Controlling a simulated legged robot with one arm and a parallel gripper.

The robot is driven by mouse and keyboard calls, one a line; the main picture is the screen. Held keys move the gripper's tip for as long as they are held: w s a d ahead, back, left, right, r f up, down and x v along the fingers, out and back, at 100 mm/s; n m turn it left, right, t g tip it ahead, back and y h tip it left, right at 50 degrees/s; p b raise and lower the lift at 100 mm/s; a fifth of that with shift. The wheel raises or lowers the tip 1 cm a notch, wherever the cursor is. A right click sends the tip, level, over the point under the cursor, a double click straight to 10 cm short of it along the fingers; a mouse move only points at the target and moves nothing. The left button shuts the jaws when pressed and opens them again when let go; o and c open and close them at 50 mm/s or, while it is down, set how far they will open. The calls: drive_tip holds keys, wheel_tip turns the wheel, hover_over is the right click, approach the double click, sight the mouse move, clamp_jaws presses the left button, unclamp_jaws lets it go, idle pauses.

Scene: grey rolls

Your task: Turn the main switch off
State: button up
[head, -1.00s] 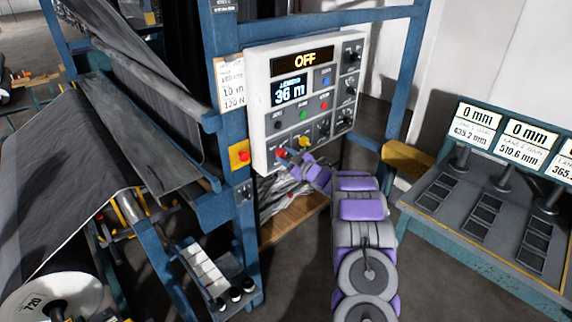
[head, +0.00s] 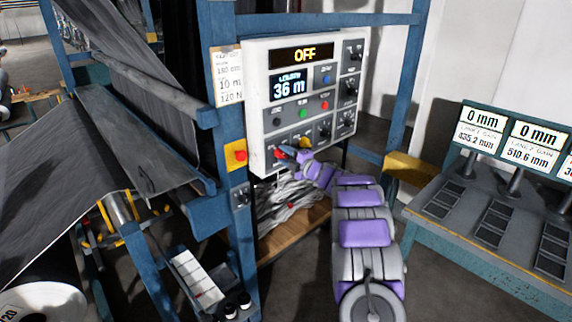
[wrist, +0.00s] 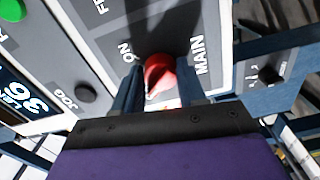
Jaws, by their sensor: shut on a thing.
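The control panel (head: 262,112) is a light box on the blue frame.
A red button on a yellow box (head: 240,155) is on the blue post to the left. Blue frame posts flank the panel. A bench with gauges (head: 485,200) stands at the right.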

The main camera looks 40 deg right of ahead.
drive_tip(key=shift+f+n+b, duration=0.25)
drive_tip(key=shift+n+b, duration=0.4)
drive_tip(key=shift+n, duration=0.05)
drive_tip(key=o, duration=1.1)
drive_tip(key=shift+c, duration=0.2)
drive_tip(key=shift+r, duration=0.15)
drive_tip(key=s+d+p, duration=0.1)
drive_tip(key=s+p, duration=0.1)
drive_tip(key=s, duration=1.5)
drive_tip(key=shift+s+d, duration=0.15)
drive_tip(key=shift+d, duration=0.05)
